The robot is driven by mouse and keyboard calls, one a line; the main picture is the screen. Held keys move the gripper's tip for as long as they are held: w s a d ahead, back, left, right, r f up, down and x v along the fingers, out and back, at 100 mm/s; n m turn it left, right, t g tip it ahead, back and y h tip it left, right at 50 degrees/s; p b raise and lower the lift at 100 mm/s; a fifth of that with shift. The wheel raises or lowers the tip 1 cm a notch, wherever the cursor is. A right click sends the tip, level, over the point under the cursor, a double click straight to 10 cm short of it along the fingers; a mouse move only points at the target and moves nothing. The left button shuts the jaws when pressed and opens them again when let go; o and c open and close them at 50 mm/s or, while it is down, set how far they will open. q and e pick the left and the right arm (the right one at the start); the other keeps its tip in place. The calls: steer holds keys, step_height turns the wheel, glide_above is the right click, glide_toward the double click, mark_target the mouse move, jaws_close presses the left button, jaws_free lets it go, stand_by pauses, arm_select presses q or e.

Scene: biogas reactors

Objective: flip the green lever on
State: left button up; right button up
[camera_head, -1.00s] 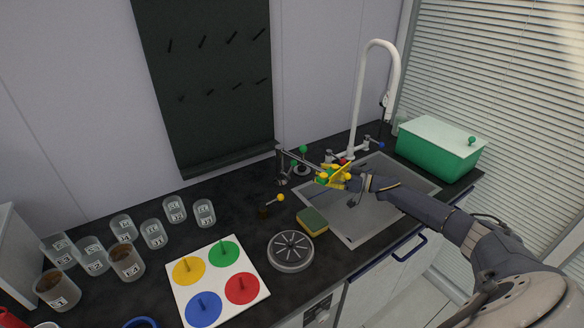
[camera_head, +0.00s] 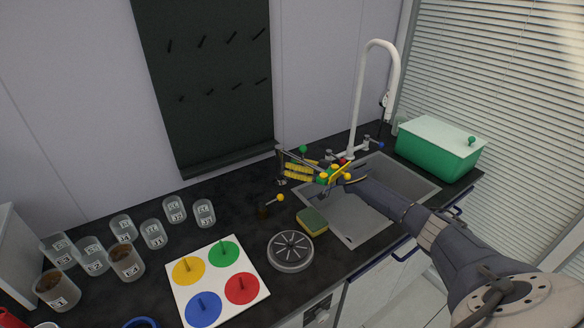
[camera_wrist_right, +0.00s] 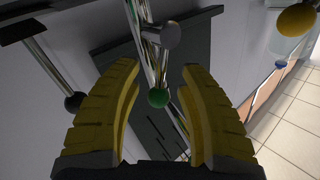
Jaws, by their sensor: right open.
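A green ball knob (camera_head: 303,149) shows on the tap fittings at the back of the counter, left of the sink, just above my right gripper's fingers in the head view. My right gripper (camera_head: 288,170) has yellow fingers pointing left toward these fittings. In the right wrist view, the gripper (camera_wrist_right: 158,115) is open, with a green ball (camera_wrist_right: 158,97) in the gap between its fingers, apart from both. The ball is by a metal rod and fitting (camera_wrist_right: 157,40). I cannot tell whether both views show the same green ball. My left gripper is not in view.
A yellow-knobbed lever (camera_head: 280,198) and a sponge (camera_head: 312,221) are left of the sink (camera_head: 428,187). The white faucet (camera_head: 357,95) rises behind it; a green box (camera_head: 430,150) stands right. A black ball lever (camera_wrist_right: 74,101) shows left in the wrist view.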

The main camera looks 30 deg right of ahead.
steer(key=shift+c, duration=0.4)
jaws_close()
steer(key=m+t, duration=0.1)
steer(key=m, duration=0.1)
steer(key=d+f+m+t, duration=0.1)
steer(key=d+m+t+y, duration=0.1)
steer(key=m, duration=0.1)
steer(key=shift+f+m, duration=0.3)
steer(key=shift+f, duration=0.1)
